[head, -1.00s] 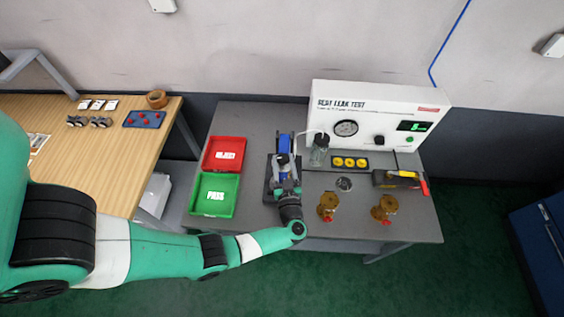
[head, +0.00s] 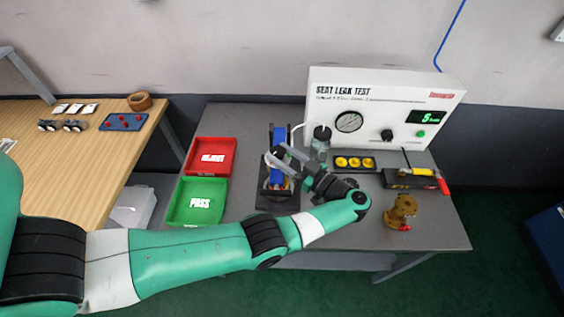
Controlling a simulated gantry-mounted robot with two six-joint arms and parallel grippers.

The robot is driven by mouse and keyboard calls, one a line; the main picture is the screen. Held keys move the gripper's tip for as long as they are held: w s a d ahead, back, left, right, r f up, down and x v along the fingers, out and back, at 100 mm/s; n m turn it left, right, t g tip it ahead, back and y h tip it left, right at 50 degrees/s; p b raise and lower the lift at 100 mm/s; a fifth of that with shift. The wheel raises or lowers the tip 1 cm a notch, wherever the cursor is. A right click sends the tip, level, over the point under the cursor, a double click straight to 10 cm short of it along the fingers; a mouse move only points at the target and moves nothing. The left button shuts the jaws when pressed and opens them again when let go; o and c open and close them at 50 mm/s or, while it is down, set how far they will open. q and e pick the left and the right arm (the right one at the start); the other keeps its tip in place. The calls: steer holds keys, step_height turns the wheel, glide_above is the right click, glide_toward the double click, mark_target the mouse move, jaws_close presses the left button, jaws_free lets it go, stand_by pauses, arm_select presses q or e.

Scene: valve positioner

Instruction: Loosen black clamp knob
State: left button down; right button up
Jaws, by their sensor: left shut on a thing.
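The clamp fixture stands on a black base (head: 278,202) in the middle of the grey bench, with a blue upright body (head: 279,136). My left gripper (head: 283,158) reaches in from the right side of the fixture, its grey fingers at the upper part of the blue body. It is shut on a small dark part there, which looks like the black clamp knob; the fingers hide most of it. My right gripper is not in view.
A red REJECT tray (head: 211,157) and a green PASS tray (head: 197,201) lie left of the fixture. A glass jar with black cap (head: 321,138) stands close behind the gripper. The leak test panel (head: 384,105) is at the back. A brass valve (head: 402,211) stands right of my arm.

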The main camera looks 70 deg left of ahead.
arm_select(q)
steer(key=shift+f, duration=0.1)
stand_by(0.3)
steer(key=shift+c, duration=1.4)
jaws_free()
